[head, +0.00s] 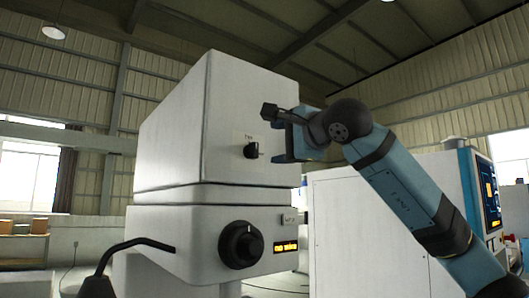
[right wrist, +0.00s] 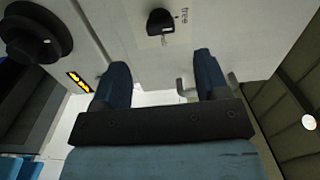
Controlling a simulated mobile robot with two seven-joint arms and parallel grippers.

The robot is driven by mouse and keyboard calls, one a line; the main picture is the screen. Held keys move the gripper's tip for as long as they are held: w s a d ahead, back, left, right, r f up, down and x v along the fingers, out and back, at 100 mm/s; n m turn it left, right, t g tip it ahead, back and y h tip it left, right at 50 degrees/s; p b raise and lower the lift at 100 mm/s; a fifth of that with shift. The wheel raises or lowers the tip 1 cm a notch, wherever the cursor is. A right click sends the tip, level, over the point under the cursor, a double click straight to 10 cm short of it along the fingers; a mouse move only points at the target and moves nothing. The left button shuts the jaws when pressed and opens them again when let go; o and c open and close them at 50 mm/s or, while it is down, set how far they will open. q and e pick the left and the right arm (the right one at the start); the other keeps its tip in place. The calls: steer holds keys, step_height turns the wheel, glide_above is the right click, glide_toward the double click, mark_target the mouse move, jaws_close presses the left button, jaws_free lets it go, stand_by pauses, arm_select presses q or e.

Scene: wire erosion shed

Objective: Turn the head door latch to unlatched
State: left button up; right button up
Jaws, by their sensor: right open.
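The head door latch is a small black knob (head: 251,150) on the front of the white upper housing (head: 190,130). It also shows in the right wrist view (right wrist: 160,22), with a label reading "free" beside it; in the head view that label is above the knob. A second small mark lies on the knob's side toward my gripper, too small to read. The knob's exact pointing is hard to tell. My right gripper (head: 281,136) is open, just right of the knob and apart from it. Its two blue fingers (right wrist: 161,70) have nothing between them. My left gripper is not in view.
Below the latch, the lower housing carries a large black dial (head: 241,245) and a lit yellow display (head: 286,246). A curved black tube (head: 140,243) reaches out at lower left. A white cabinet (head: 345,220) and a blue-edged screen panel (head: 482,190) stand at right.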

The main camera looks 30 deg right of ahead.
steer(key=s, duration=0.5)
steer(key=shift+s+d, duration=0.1)
steer(key=shift+d, duration=0.25)
